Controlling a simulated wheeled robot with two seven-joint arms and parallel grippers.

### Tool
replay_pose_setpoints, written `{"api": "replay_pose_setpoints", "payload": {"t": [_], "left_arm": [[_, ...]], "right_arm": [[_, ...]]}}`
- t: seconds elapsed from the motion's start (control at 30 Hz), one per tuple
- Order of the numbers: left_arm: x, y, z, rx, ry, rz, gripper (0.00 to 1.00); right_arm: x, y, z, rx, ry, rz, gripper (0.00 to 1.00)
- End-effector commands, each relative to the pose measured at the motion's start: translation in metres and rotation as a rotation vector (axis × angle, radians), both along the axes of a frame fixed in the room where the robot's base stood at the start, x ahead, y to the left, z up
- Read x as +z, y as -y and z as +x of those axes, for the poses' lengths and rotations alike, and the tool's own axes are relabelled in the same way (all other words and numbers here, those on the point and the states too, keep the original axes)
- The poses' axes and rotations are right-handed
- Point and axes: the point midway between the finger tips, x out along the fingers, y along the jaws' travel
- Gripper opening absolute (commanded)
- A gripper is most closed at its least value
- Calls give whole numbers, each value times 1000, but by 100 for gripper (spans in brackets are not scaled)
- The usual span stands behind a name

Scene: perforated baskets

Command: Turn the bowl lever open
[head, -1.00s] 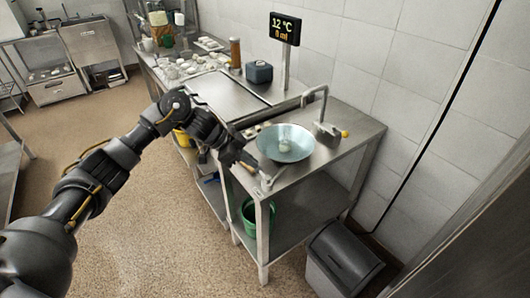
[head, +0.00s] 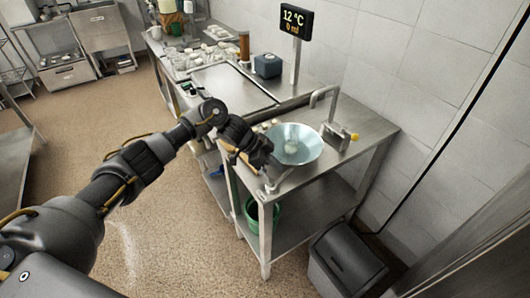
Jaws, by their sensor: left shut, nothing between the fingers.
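A pale blue-grey bowl (head: 309,150) sits on the steel table, with a pale, unclear shape inside it. A small metal lever-like fitting (head: 274,180) stands by the bowl's near side, close to the table's front corner. Which way it is turned is too small to tell. My left gripper (head: 264,160) comes in from the left beside the bowl's left rim, just above and behind that fitting. It is shut with nothing held; whether it touches the bowl or fitting cannot be told. My right gripper is out of view.
A curved tap (head: 323,105) with a yellow-ended knob (head: 354,137) stands behind the bowl. A display (head: 294,22) on a post reads 12 °C. A dark bin (head: 345,262) stands below right. A green bucket (head: 276,217) is on the lower shelf. Glassware stands farther back.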

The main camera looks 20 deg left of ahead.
Motion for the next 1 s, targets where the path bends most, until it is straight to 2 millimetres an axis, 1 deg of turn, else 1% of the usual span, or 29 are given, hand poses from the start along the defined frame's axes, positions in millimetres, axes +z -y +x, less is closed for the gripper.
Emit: {"api": "replay_pose_setpoints", "payload": {"t": [0.03, 0.07, 0.1, 0.2, 0.4, 0.53, 0.83, 1.0], "left_arm": [[-6, 7, 1, 0, -3, 0, 0], [-6, 3, 1, 3, -3, 2, 0], [-6, -6, -1, 4, -2, 4, 0], [-9, -18, -5, 3, 0, 2, 0], [-13, -29, -9, -1, 0, 1, 0], [-14, -31, -9, -2, 2, 2, 0], [-15, -31, -9, 3, 1, 0, 0], [-15, -25, -2, 51, 1, -1, 0]], "right_arm": [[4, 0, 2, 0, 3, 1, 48], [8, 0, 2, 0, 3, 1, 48], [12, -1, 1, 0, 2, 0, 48], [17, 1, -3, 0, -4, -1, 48], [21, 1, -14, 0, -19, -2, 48], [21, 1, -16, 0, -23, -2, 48], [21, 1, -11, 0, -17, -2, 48], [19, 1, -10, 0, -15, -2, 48]]}}
